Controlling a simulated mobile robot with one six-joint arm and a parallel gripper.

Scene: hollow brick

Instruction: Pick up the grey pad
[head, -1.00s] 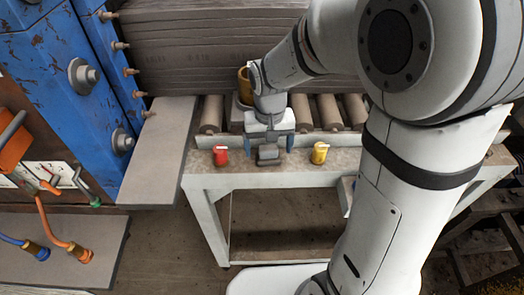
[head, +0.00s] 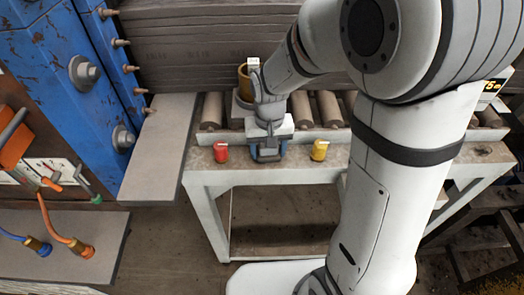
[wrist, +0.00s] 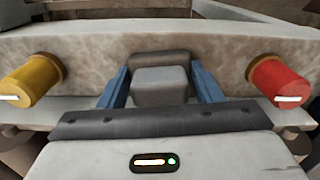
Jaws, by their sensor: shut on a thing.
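The grey pad (wrist: 160,88) is a small block with a lighter front part and a darker part behind it. In the wrist view it lies between the two blue fingers of my gripper (wrist: 161,80). My gripper is shut on it. In the head view my gripper (head: 267,150) points down at the front ledge of the roller table (head: 232,177), and only a little of the pad (head: 268,156) shows between the fingers. I cannot tell whether the pad is clear of the ledge.
A red knob (head: 220,152) and a yellow knob (head: 319,150) flank the gripper closely. Rollers (head: 329,108) and stacked grey boards (head: 200,50) lie behind. A blue machine (head: 85,75) and a grey plate (head: 158,150) stand on the left.

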